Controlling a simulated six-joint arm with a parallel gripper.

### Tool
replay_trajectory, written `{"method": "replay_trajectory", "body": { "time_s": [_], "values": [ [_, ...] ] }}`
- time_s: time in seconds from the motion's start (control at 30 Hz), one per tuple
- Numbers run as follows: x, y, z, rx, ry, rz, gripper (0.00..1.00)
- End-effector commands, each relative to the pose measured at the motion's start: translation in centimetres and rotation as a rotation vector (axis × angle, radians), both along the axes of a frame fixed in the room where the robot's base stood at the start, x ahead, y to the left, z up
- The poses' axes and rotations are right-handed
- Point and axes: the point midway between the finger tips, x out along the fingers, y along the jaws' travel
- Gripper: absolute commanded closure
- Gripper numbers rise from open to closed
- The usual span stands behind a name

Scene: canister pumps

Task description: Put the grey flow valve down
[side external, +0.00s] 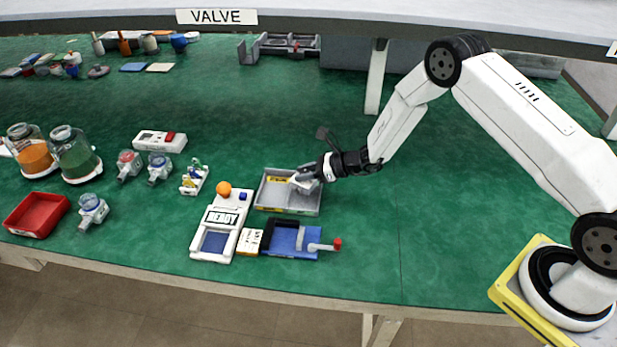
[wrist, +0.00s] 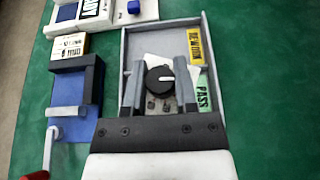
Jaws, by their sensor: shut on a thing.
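The grey flow valve (wrist: 160,80) has a round black knob with a white mark on a pale body. In the wrist view it sits between the two fingers of my gripper (wrist: 157,88), which is shut on it. In the side view my gripper (side external: 308,178) is low at the right part of a grey tray (side external: 275,196), and the valve is a small pale shape largely hidden by the gripper. The tray (wrist: 158,42) carries a yellow REWORK label (wrist: 195,46) and a green PASS label (wrist: 203,92). I cannot tell whether the valve touches the tray floor.
A blue fixture with a red-tipped handle (side external: 292,240) and a white READY station (side external: 222,226) stand close by the tray. Glass canisters (side external: 76,153), small pumps (side external: 92,210) and a red bin (side external: 36,214) are at left. The green bench right of the tray is clear.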

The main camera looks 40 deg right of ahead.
Motion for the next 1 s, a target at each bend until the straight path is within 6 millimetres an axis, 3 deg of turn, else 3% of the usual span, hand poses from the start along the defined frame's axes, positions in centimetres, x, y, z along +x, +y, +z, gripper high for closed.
{"method": "replay_trajectory", "body": {
  "time_s": [0.3,0.8,0.83,0.93,1.0],
  "values": [
    [0.0,0.0,-2.7,0.001,-0.002,0.0,1.0],
    [0.0,0.0,-3.3,0.001,-0.001,0.0,1.0],
    [0.0,0.0,-3.3,0.001,-0.001,0.0,0.58],
    [0.0,0.0,-3.3,0.001,-0.001,0.0,0.29],
    [0.0,0.0,-3.3,0.001,-0.001,0.0,0.29]
  ]
}}
